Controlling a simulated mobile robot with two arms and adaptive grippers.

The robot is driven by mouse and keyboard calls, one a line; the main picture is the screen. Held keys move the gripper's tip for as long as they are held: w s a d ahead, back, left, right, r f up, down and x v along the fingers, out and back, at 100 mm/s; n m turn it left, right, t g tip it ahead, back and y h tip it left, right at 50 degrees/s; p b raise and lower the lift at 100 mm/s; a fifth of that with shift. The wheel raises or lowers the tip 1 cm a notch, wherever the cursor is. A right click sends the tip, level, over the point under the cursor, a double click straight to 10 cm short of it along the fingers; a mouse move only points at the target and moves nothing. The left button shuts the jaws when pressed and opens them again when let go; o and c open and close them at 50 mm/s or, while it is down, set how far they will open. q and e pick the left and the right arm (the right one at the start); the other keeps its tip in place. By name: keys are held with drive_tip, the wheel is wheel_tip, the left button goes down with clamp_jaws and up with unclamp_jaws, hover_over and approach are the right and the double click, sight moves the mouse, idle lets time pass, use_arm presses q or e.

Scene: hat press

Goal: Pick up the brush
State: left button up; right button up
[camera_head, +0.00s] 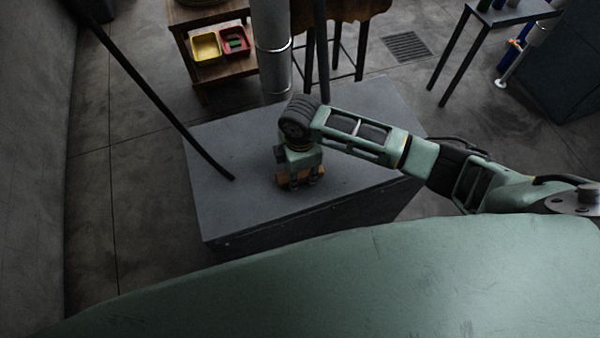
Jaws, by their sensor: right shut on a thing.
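The brush (314,174) is a small orange-brown block, low on the top of a grey box-like table (235,205). My right gripper (300,183) points down over it and is shut on it. The gripper's fingers and wrist cover much of the brush, so I cannot tell whether it touches the tabletop. My left gripper is not in view.
A dark rod (165,115) slants down to the table's left part. A metal column (270,45) stands at the table's back edge. A wooden shelf (185,40) with yellow and red trays is behind. The tabletop around the gripper is clear.

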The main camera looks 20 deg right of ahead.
drive_tip(key=shift+r, duration=0.5)
wheel_tip(320, 180, up, 2)
drive_tip(key=shift+w+r+b, duration=0.15)
drive_tip(key=shift+r+b, duration=0.05)
drive_tip(key=shift+b, duration=0.35)
drive_tip(key=s+d+r+b, duration=0.2)
drive_tip(key=s+d+r, duration=0.4)
drive_tip(key=d, duration=0.4)
drive_tip(key=shift+r, duration=0.8)
drive_tip(key=shift+d, duration=0.1)
